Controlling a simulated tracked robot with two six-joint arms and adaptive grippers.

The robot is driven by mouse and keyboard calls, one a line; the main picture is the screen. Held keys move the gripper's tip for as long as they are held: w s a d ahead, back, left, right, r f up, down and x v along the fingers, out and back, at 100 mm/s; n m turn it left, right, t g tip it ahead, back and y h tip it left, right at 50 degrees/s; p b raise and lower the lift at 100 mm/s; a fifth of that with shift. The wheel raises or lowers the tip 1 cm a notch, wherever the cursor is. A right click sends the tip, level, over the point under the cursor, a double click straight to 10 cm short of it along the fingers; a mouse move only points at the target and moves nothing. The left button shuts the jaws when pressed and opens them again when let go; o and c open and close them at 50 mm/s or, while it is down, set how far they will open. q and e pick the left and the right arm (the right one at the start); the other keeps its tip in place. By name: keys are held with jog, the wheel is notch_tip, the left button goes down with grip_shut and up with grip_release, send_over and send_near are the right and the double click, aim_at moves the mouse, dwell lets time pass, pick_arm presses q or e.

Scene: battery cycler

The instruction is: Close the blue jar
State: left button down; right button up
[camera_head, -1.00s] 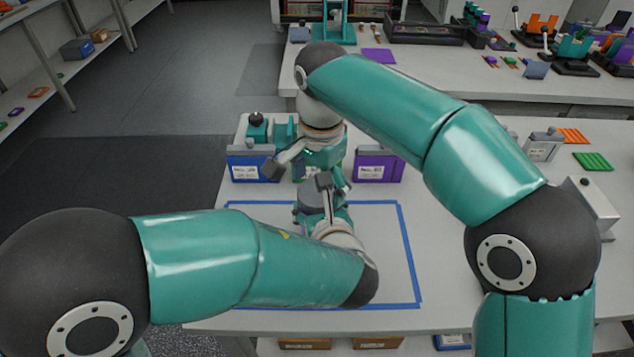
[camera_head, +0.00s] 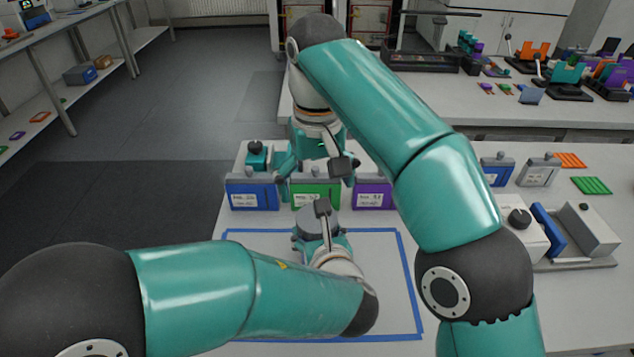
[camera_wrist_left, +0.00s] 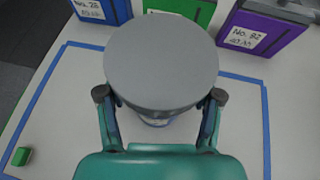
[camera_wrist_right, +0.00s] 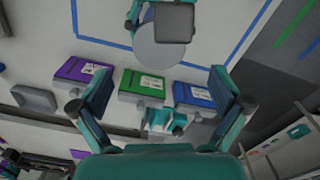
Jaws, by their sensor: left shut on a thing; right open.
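My left gripper (camera_wrist_left: 160,95) is shut around a round jar with a wide, flat grey top (camera_wrist_left: 161,60). A small bluish part of the jar (camera_wrist_left: 158,123) shows below the grey top. The top looks level, but whether it is fully seated cannot be told. In the head view the grey top (camera_head: 306,219) is partly hidden by my left gripper (camera_head: 318,232), inside the blue tape outline. My right gripper (camera_wrist_right: 160,105) is open and empty. In the head view my right gripper (camera_head: 314,168) is above and behind the jar, near the boxes.
A blue box (camera_head: 252,193), a green box (camera_head: 316,192) and a purple box (camera_head: 373,194) stand in a row behind the jar. Blue tape (camera_head: 410,270) marks a largely bare rectangle on the table. A grey device with a black knob (camera_head: 521,222) stands at the right.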

jog(key=shift+r+n, duration=0.15)
jog(key=shift+n, duration=0.25)
jog(key=shift+f, duration=4)
jog(key=c, duration=1.2)
jog(key=shift+a+m, duration=0.15)
jog(key=shift+m, duration=1.55)
